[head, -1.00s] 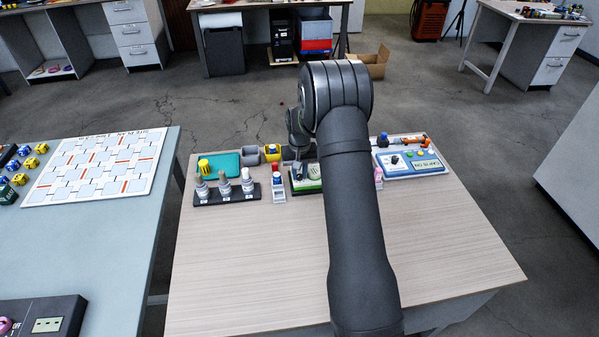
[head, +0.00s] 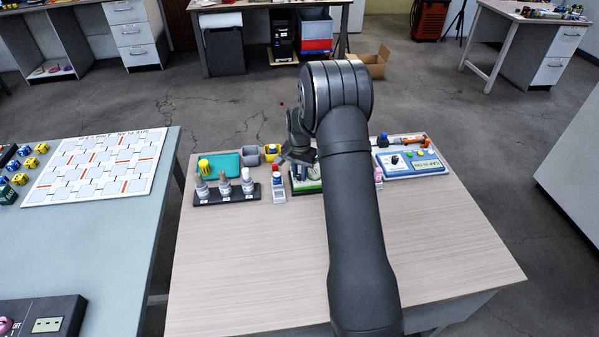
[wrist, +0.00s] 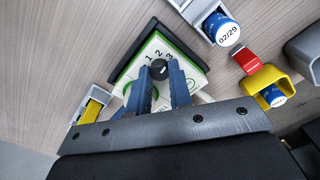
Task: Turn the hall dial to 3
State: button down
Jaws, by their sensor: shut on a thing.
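A white and green panel (wrist: 143,62) with a dark edge lies on the wooden table, with the printed numbers 1, 2 and 3 along one side. A black dial knob (wrist: 159,69) stands on it. My gripper (wrist: 161,78) has its blue fingers shut on the knob, one on each side. The fingers hide part of the panel face, and the knob's exact setting is too small to read. In the head view the panel (head: 308,187) is partly covered by my arm, and the knob is hidden.
A rack of bottles (head: 228,195) stands left of the panel, near a teal tray (head: 226,163). A blue and white panel (head: 408,163) with buttons lies to the right. A yellow holder (wrist: 268,82) is close by. The table's front is clear.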

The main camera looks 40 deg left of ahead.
aim_at(300, 175)
jog(key=shift+m, duration=0.6)
jog(key=c, duration=1.6)
grip_release()
jog(key=shift+o, duration=0.2)
notch_tip(300, 175, up, 18)
jog(key=shift+f, duration=0.25)
